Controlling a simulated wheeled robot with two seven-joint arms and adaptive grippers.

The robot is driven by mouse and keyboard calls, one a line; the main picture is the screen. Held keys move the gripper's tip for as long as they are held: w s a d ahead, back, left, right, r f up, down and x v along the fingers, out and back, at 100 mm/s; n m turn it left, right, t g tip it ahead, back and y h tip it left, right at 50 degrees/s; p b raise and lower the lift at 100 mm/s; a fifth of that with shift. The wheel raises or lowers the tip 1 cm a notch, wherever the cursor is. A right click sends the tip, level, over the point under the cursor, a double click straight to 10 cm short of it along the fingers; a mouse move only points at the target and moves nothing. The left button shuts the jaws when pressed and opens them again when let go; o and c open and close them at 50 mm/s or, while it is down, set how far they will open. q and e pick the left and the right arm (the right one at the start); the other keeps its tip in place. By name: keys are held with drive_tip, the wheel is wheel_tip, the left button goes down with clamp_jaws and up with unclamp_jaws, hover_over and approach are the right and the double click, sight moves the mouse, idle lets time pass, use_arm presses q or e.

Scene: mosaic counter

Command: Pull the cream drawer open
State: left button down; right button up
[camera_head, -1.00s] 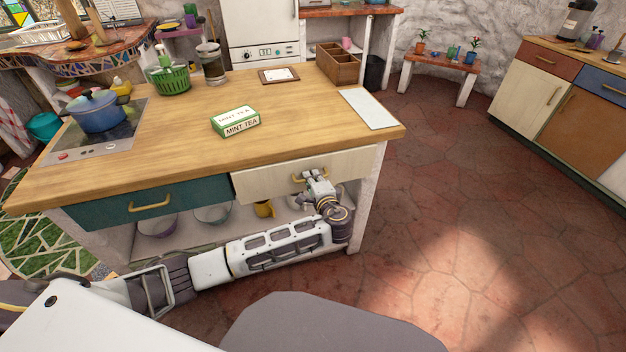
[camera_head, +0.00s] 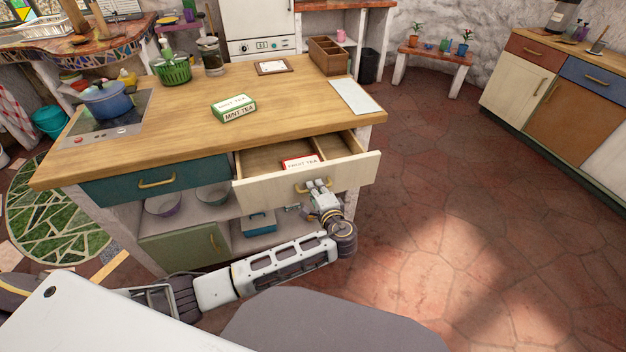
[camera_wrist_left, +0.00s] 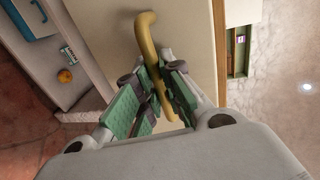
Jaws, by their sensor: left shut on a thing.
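The cream drawer (camera_head: 345,180) stands well out of the wooden-topped island, and its inside shows from above. A red and white fruit tea box (camera_head: 301,162) lies in it, near a divider. My left gripper (camera_head: 317,187) is shut on the drawer's brass handle (camera_head: 300,187). In the left wrist view the green-padded fingers (camera_wrist_left: 151,99) close around the curved handle (camera_wrist_left: 148,50), with the cream drawer front (camera_wrist_left: 190,35) behind it. My right gripper is not in view.
A teal drawer (camera_head: 120,187) beside it is shut. A mint tea box (camera_head: 233,108), a blue pot (camera_head: 107,100) and a wooden organiser (camera_head: 328,56) stand on the island top. The tiled floor (camera_head: 470,200) to the right is clear.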

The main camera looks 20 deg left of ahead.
use_arm(q)
drive_tip(key=v, duration=0.1)
drive_tip(key=p+v, duration=0.1)
drive_tip(key=v, duration=0.1)
drive_tip(key=f+v, duration=0.1)
drive_tip(key=v, duration=0.1)
drive_tip(key=shift+s+d, duration=0.2)
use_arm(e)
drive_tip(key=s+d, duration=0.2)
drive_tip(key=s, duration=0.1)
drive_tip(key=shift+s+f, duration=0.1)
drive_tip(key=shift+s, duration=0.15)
use_arm(q)
drive_tip(key=c, duration=1.5)
unclamp_jaws()
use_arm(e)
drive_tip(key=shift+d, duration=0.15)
